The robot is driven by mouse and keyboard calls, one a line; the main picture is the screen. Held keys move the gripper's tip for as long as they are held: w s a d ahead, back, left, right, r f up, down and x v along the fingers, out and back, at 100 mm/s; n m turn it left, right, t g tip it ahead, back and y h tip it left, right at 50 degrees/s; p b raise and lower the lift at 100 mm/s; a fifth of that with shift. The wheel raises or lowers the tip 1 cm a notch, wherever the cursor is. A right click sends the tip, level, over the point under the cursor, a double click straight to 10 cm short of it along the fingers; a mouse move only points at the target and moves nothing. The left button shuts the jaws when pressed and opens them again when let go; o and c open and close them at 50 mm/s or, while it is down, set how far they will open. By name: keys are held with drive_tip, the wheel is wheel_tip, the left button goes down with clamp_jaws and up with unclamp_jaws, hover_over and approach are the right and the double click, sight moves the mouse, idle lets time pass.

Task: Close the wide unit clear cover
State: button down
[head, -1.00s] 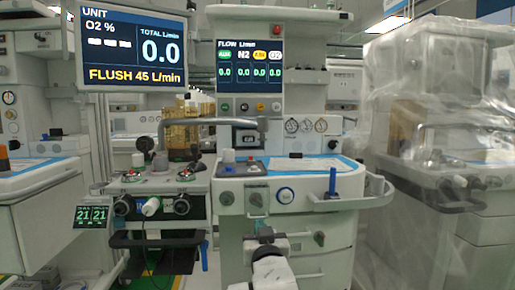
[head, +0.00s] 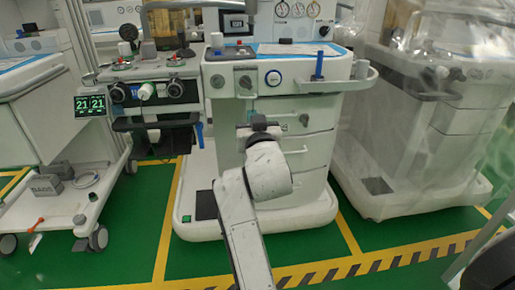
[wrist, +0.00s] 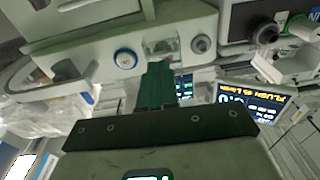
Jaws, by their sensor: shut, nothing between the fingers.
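The small clear cover (head: 246,86) is on the front panel of the wide middle unit (head: 330,86), left of a round blue-ringed dial (head: 273,78). In the wrist view the clear cover (wrist: 161,44) lies just beyond my fingertips, between the blue-ringed dial and a grey knob. I cannot tell how far it is swung open. My gripper (wrist: 158,70) is shut and empty, its green fingers pointing at the cover, with no clear contact. In the head view my gripper (head: 256,127) is in front of the drawers, below the cover; its fingertips are hard to make out.
A blue post (head: 319,64) and a side rail (head: 350,82) stick out at the unit's right. A narrower module with knobs (head: 150,92) adjoins on the left. A plastic-draped cart (head: 430,110) stands at right. Green floor is free in front.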

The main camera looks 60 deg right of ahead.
drive_tip(key=s+a+f+b, duration=0.3)
drive_tip(key=s+a+f, duration=0.1)
drive_tip(key=a, duration=0.1)
idle(0.3)
drive_tip(key=s+a+f+n+g+y, duration=0.2)
drive_tip(key=f+y, duration=0.1)
drive_tip(key=f, duration=0.4)
drive_tip(key=s+a+f+n+g+y+p, duration=0.1)
drive_tip(key=s+a+f+n+y, duration=0.15)
drive_tip(key=f, duration=0.55)
drive_tip(key=s+a+f+n+g+y, duration=0.1)
drive_tip(key=a+f+n+g+y, duration=0.15)
drive_tip(key=f, duration=0.45)
drive_tip(key=s+a+f+n+g+y+p, duration=0.1)
drive_tip(key=s+a+f+n+g+y, duration=0.35)
drive_tip(key=s+a+f, duration=0.8)
wheel_tip(320, 180, up, 39)
drive_tip(key=m+y+p, duration=0.1)
drive_tip(key=p, duration=3.7)
drive_tip(key=shift+a+g+y, duration=0.35)
drive_tip(key=shift+g, duration=0.05)
